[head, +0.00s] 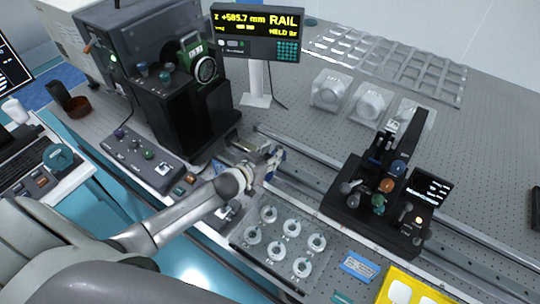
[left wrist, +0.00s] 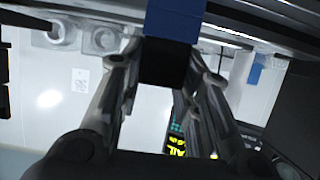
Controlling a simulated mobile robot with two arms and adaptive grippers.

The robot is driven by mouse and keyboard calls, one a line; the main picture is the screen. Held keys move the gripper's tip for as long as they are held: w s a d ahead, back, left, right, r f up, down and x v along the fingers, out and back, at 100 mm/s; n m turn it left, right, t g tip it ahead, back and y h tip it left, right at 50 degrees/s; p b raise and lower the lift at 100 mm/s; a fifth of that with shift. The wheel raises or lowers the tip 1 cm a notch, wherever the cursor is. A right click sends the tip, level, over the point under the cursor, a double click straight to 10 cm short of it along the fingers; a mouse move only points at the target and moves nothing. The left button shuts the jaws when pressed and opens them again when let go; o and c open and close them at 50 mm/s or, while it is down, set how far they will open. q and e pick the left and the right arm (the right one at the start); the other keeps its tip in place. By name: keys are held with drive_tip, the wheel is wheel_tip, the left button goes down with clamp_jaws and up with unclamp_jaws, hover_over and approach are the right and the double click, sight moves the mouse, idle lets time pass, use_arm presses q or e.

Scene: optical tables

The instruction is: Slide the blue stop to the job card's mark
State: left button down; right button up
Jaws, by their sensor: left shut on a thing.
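My left gripper (head: 270,166) reaches in from the left to the rail (head: 310,160) in the head view. It is shut on the blue stop (head: 280,153), which is mostly hidden by the fingers. In the left wrist view the blue stop (left wrist: 173,20) shows at the top between the two fingers, with a dark part below it. The readout (head: 258,22) on a post reads about Z +585.7 mm, RAIL, HELD; its last word is unclear. I cannot pick out the job card's mark. My right gripper is not in view.
A black carriage with coloured knobs (head: 380,200) sits on the rail to the right. A tray of several ring-shaped parts (head: 240,236) lies in front of the rail. A black instrument (head: 185,110) stands behind left. Clear trays (head: 390,65) lie at the back.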

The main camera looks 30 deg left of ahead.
use_arm(q)
drive_tip(key=shift+d, duration=0.15)
drive_tip(key=c, duration=1)
unclamp_jaws()
drive_tip(key=shift+c, duration=0.2)
drive_tip(key=shift+s, duration=0.1)
drive_tip(key=v, duration=1.2)
drive_tip(key=shift+f, duration=0.2)
